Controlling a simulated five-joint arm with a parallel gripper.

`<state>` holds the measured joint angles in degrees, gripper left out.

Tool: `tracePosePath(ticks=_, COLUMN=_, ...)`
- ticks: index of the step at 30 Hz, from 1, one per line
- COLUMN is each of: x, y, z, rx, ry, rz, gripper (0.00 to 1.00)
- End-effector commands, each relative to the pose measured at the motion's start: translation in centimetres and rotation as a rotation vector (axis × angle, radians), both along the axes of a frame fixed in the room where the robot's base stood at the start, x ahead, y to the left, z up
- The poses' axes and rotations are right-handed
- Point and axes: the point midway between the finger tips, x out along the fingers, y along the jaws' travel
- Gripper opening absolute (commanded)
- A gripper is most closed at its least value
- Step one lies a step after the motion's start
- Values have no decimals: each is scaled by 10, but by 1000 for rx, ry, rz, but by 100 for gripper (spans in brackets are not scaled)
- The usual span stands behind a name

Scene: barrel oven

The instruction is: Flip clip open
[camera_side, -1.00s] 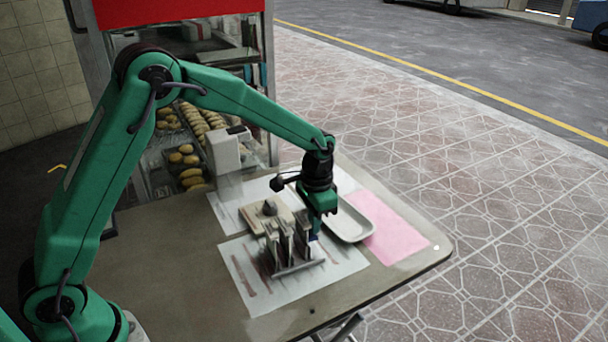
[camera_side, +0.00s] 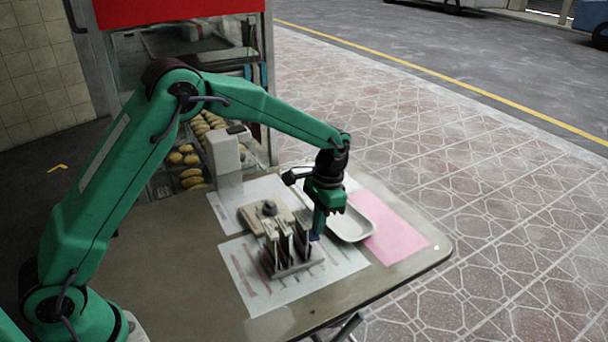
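A small rack (camera_side: 292,268) with several upright light and dark pieces stands on a printed white sheet on the table. Which part is the clip cannot be made out at this size. My gripper (camera_side: 322,222) points down at the rack's right end, with its green lower part close beside the upright pieces. A small dark blue bit (camera_side: 315,236) shows just below it. Whether my gripper touches the rack, and whether its fingers are apart, cannot be told.
A white tray (camera_side: 352,226) lies right of my gripper, beside a pink sheet (camera_side: 397,235). A tan block (camera_side: 255,220) with a dark knob sits behind the rack. A white box (camera_side: 224,155) stands by the glass food case. The table's front left is clear.

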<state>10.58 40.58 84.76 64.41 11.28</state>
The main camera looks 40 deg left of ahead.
Motion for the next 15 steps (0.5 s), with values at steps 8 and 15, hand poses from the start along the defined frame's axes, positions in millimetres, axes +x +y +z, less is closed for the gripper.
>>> tracePosePath(ticks=8, x=8, y=-4, z=-7, rx=12, ry=56, rz=1, gripper=0)
tracePosePath(ticks=15, x=11, y=-5, z=-9, rx=12, ry=55, rz=2, gripper=0)
